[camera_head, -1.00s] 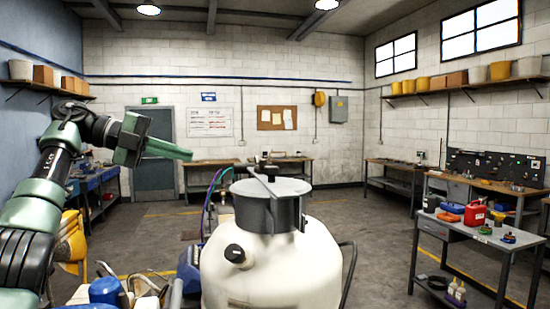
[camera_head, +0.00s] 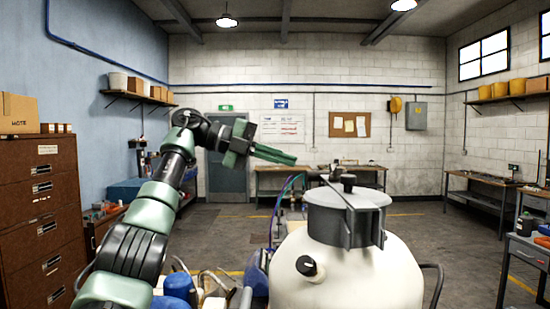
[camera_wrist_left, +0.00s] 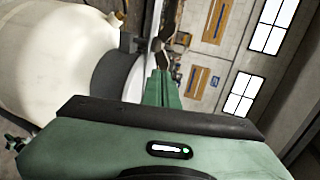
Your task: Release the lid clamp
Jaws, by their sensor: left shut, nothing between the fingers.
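A cream tank (camera_head: 350,275) carries a grey lid (camera_head: 325,215) on top. A thin dark clamp lever (camera_head: 337,192) slants across the lid, with a black knob (camera_head: 348,181) beside it. My left gripper (camera_head: 294,161) is shut and empty, in the air to the upper left of the lid. In the left wrist view, my shut green fingers (camera_wrist_left: 161,88) point toward the lever (camera_wrist_left: 155,35), beside the lid (camera_wrist_left: 115,72) and tank (camera_wrist_left: 50,60). Whether they touch the lever I cannot tell. My right gripper is out of view.
A black cap (camera_head: 306,266) juts from the tank's front. Blue containers (camera_head: 180,287) and hoses crowd the tank's left side. A brown drawer cabinet (camera_head: 42,215) stands at the far left. A work table (camera_head: 525,258) is at the right edge, with open floor before it.

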